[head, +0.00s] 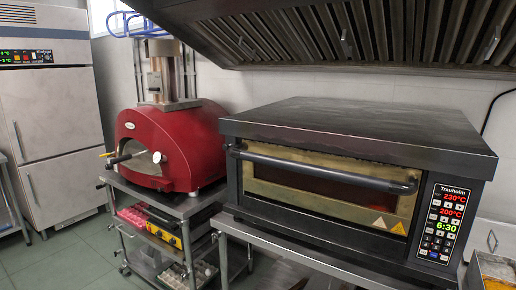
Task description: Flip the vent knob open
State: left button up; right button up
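No part clearly shows as the vent knob, and I cannot tell its position. A red domed oven (195,140) stands on a metal cart at left centre, with a steel chimney (164,78) on top. A dark handle (124,158) and a small round white dial (157,157) show at its front, and a small yellow piece (107,154) at its left edge. A black deck oven (350,130) stands at the right on its own stand. Its door looks shut, with a long dark handle bar (320,170) across it. Neither of my grippers is in view.
The deck oven's lit control panel (447,224) is at its right front. A hood (370,35) hangs above. A steel fridge (52,120) stands at the left. Green floor (75,258) is clear at lower left.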

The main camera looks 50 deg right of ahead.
aim_at(225, 147)
jog(key=z, duration=1.25)
jog(key=i+j+z, duration=0.1)
jog(key=j, duration=0.3)
jog(key=i+j+z, duration=0.1)
jog(key=i+j, duration=0.2)
jog(key=i+j+z, duration=0.1)
jog(key=j, duration=0.4)
jog(key=i+j+z, duration=0.15)
jog(key=j, duration=0.3)
jog(key=i+j+z, duration=0.1)
jog(key=i+j, duration=0.15)
jog(key=j, duration=0.2)
jog(key=i+j+z, duration=0.1)
jog(key=j, duration=0.35)
jog(key=i+j+z, duration=0.1)
jog(key=j, duration=0.35)
jog(key=i+j+z, duration=0.1)
jog(key=j, duration=0.4)
jog(key=i, duration=0.05)
